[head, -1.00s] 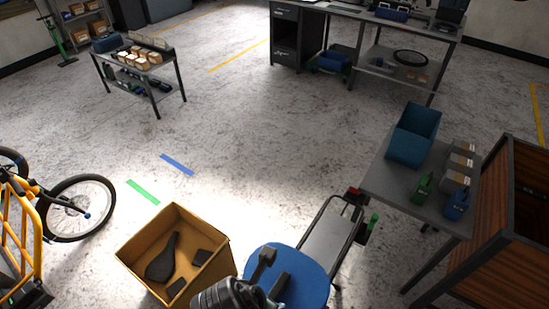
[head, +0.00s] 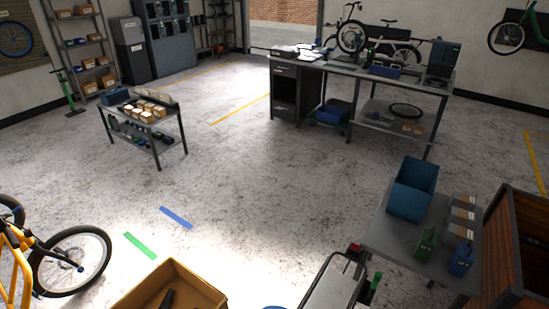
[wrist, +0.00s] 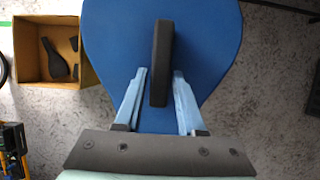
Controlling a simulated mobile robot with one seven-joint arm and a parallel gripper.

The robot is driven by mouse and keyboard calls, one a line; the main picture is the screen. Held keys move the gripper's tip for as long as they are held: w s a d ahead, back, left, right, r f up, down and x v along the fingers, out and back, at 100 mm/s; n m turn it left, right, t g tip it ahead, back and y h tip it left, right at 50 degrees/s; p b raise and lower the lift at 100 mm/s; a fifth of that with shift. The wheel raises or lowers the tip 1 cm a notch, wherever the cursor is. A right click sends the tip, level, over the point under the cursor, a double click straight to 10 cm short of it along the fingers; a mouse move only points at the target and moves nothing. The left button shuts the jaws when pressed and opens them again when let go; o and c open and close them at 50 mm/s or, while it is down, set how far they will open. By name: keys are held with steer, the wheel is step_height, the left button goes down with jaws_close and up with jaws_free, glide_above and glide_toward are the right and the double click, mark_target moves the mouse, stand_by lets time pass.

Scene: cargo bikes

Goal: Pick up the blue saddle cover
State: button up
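The blue saddle cover (wrist: 205,35) fills the upper middle of the wrist view, broad at the top and narrower downward. A black upright bar (wrist: 161,60) stands on it. My gripper (wrist: 160,72) is right over it, with its two light-blue fingers on either side of the bar. Narrow gaps show between bar and fingers, so it looks open. The lower part of the cover is hidden behind my gripper. In the head view only a sliver of blue shows at the bottom edge, and my gripper is out of view.
A cardboard box (wrist: 19,60) with a black saddle (wrist: 55,58) stands left of the cover. In the head view, a grey table (head: 402,238) at right holds a blue bin (head: 413,188) and green and blue items. A yellow bike (head: 18,250) stands at left.

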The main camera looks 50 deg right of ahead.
jaws_close()
